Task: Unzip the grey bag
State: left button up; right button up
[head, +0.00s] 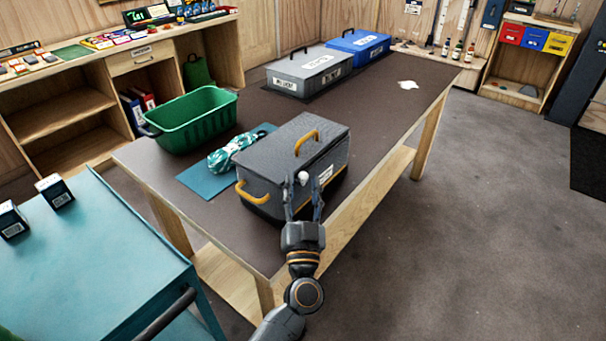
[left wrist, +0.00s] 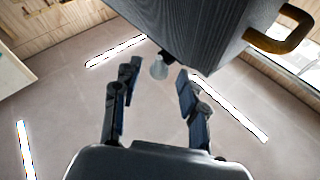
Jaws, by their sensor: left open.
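The grey bag (head: 272,152) stands upright on the table, with a yellow handle on top and another at its left end. A pale round zip pull (head: 304,178) sits on its near side, beside a white label. My left gripper (head: 303,195) is open just in front of that side, its fingers pointing at the pull. In the left wrist view the pull (left wrist: 159,68) shows between the tips of my open left gripper (left wrist: 158,78), with gaps to both fingers. The bag (left wrist: 185,25) fills the top of that view. My right gripper is not in view.
The table (head: 385,110) also holds a green crate (head: 195,120), a teal mat (head: 197,181) with a coiled rope (head: 232,152), and grey (head: 310,72) and blue (head: 358,44) cases behind. A teal cart (head: 90,265) stands at the left. Floor at the right is clear.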

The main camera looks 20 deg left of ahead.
pick_arm(q)
jog(key=shift+x, duration=1.35)
grip_shut()
